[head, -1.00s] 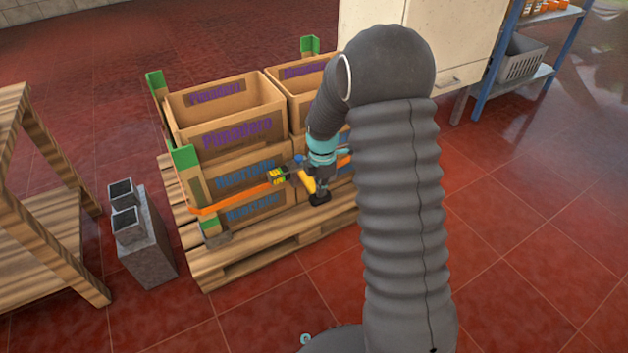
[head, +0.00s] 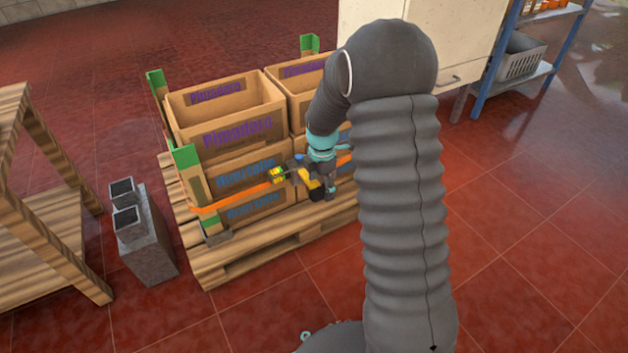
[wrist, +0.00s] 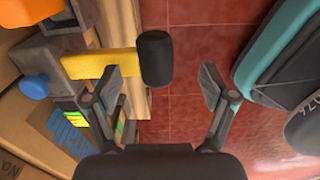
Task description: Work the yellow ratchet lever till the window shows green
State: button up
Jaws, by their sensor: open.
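The yellow ratchet lever (wrist: 92,65) sticks out from the strap ratchet at the left of the wrist view, with a black knob (wrist: 155,58) on its end. In the head view the lever (head: 309,181) is small and partly covered by my gripper (head: 325,188). In the wrist view my gripper (wrist: 163,88) is open, its fingers apart and empty. The knob lies ahead, between the finger lines, nearer the left finger. A small yellow and green patch (wrist: 72,120) shows beside the left finger; I cannot tell whether it is the window.
An orange strap (head: 235,197) runs around stacked cardboard boxes (head: 235,138) on a wooden pallet (head: 270,240). Green corner guards (head: 185,158) stand at the stack's edges. A blue knob-like part (wrist: 65,8) and an orange part (wrist: 34,87) are near the lever. Red floor is clear in front.

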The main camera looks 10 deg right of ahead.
notch_tip(320, 180, up, 9)
jog(key=p, duration=0.6)
dwell(0.5)
dwell(0.4)
